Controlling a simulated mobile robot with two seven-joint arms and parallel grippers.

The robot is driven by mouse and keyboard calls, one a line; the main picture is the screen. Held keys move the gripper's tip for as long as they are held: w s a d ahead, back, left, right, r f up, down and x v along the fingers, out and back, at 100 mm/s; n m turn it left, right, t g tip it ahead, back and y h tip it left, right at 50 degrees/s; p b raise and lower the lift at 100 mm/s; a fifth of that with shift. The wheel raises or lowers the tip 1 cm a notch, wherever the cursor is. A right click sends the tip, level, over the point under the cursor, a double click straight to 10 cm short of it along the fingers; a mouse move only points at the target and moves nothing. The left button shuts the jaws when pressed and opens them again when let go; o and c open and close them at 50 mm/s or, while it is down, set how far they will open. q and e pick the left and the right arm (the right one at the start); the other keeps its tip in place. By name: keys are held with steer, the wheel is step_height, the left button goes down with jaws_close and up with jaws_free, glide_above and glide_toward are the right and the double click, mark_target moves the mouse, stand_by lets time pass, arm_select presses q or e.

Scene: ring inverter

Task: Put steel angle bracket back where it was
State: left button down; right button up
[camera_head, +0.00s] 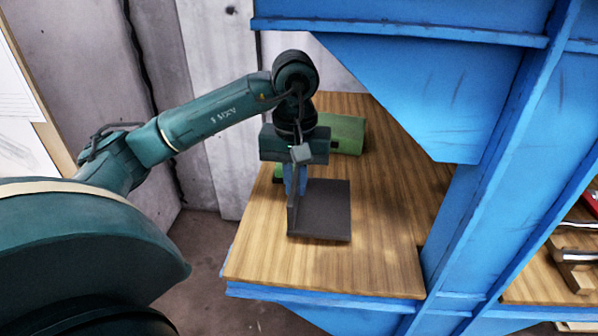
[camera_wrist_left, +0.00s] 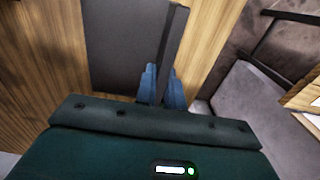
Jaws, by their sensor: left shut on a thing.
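The steel angle bracket (camera_head: 325,210) is dark grey and L-shaped, with one flat plate low over the wooden shelf and one upright plate at its left. My left gripper (camera_head: 294,182) comes down from above, and its blue fingers are shut on the upright plate. In the left wrist view the fingers (camera_wrist_left: 161,88) sit on both sides of the thin upright plate, with the bracket's flat plate (camera_wrist_left: 122,45) to the left. I cannot tell whether the bracket touches the wood. My right gripper is not in view.
A green block-like object (camera_head: 345,132) stands behind the gripper on the wooden shelf (camera_head: 375,265). Blue metal framing (camera_head: 455,230) rises at the right and overhangs above. The shelf's front and right parts are clear. Another shelf with tools (camera_head: 575,255) lies at far right.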

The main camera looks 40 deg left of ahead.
arm_select(q)
steer(key=shift+w+f, duration=0.15)
steer(key=shift+f, duration=2)
steer(key=shift+f, duration=0.15)
steer(key=c, duration=1.5)
jaws_free()
steer(key=shift+s+f, duration=0.15)
steer(key=shift+s, duration=0.05)
